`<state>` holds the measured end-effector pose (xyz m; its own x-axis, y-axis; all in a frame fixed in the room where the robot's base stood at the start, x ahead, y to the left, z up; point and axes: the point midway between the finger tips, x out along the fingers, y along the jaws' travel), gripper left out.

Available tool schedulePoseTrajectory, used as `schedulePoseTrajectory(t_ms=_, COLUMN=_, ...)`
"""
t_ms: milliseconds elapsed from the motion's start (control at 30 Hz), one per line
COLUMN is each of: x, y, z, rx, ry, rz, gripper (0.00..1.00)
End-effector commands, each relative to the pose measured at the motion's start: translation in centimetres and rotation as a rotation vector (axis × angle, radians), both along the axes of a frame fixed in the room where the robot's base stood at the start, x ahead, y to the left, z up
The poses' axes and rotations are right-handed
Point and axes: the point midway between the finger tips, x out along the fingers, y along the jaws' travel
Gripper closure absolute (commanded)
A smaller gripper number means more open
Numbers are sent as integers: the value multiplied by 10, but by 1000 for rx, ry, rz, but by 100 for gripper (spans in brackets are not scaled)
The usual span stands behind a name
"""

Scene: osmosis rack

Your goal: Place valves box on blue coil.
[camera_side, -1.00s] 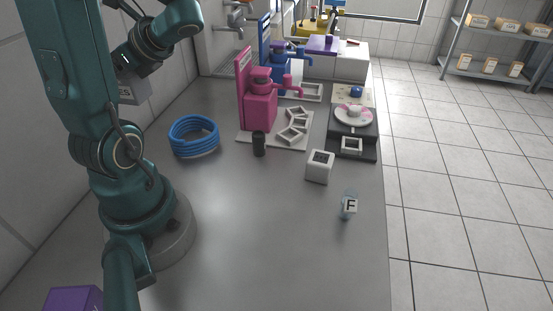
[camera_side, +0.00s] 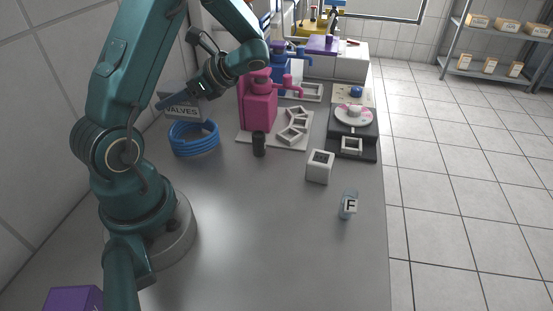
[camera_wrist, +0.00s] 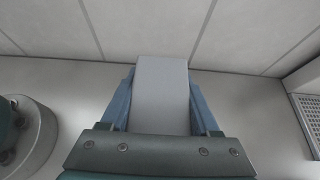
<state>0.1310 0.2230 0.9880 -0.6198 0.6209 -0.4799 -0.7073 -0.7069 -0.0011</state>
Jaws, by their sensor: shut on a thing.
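The valves box (camera_side: 183,107) is a grey box with the word VALVES on its side. It is in my gripper (camera_side: 178,98), above the blue coil in the side view. In the wrist view the box (camera_wrist: 162,95) fills the space between the two blue fingers of my gripper (camera_wrist: 160,90), which are shut on it. The blue coil (camera_side: 195,140) is a ring of stacked blue hose lying on the bench. The box overlaps the coil's back edge in the side view, and I cannot tell whether they touch. The coil is not visible in the wrist view.
A black cylinder (camera_side: 259,144) and a pink machine (camera_side: 259,107) on a pale plate stand right of the coil. A white cube (camera_side: 320,166) and a small container marked F (camera_side: 348,205) are farther right. The wall is behind the coil.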

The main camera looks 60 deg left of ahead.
Motion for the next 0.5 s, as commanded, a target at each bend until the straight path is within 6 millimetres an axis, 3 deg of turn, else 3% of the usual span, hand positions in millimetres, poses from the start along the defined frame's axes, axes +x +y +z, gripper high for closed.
schedulePoseTrajectory(t_ms=200, x=0, y=0, z=-25, rx=-1, ry=3, rz=-1, gripper=100)
schedulePoseTrajectory(t_ms=500, x=0, y=0, z=-26, rx=-1, ry=1, rz=0, gripper=100)
